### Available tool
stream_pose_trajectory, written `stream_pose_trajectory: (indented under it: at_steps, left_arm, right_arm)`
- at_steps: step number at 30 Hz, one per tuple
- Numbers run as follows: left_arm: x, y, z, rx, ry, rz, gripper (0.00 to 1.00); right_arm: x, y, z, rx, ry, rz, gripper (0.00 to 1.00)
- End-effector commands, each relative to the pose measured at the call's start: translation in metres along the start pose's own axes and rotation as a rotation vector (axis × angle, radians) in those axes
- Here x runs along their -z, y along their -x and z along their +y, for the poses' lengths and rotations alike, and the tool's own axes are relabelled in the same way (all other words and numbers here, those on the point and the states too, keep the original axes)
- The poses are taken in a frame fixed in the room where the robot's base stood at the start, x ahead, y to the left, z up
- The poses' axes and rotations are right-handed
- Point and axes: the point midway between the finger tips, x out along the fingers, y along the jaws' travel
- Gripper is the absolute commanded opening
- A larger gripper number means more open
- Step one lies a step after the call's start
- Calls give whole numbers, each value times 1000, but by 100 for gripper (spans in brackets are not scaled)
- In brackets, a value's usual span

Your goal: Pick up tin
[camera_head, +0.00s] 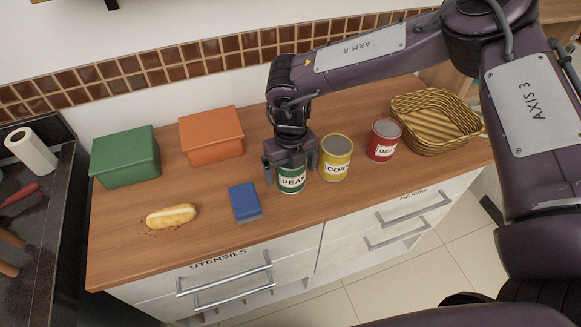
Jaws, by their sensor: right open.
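Three tins stand upright in a row on the wooden counter (130,245). The green tin labelled PEAS (291,181) is at the left, the yellow tin labelled CORN (335,160) is in the middle, and the red tin labelled BEANS (384,140) is at the right. My right gripper (291,166) points down over the green tin with its fingers apart on either side of the tin's upper part. It hides the tin's top. I cannot tell whether the fingers touch it. My left gripper is not in view.
A blue sponge (244,200) and a bread roll (171,216) lie left of the tins. A green box (125,157) and an orange box (211,136) stand behind. A wicker basket (434,120) is at the right.

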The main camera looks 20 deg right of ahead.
Motion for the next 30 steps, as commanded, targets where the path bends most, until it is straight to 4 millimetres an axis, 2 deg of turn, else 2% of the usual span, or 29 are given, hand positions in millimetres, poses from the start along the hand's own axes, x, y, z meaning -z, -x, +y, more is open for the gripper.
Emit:
stream_pose_trajectory:
  at_steps: [2, 16, 25, 30]
  left_arm:
    - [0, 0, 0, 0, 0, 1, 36]
    - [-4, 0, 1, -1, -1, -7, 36]
    - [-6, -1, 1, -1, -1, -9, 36]
    - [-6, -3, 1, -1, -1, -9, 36]
  right_arm:
    - [0, 0, 0, 0, 0, 0, 92]
    - [0, 0, 0, 0, 0, 0, 32]
    - [-1, 3, 0, -1, -1, -2, 31]
    - [-1, 15, 1, -2, -1, -3, 31]
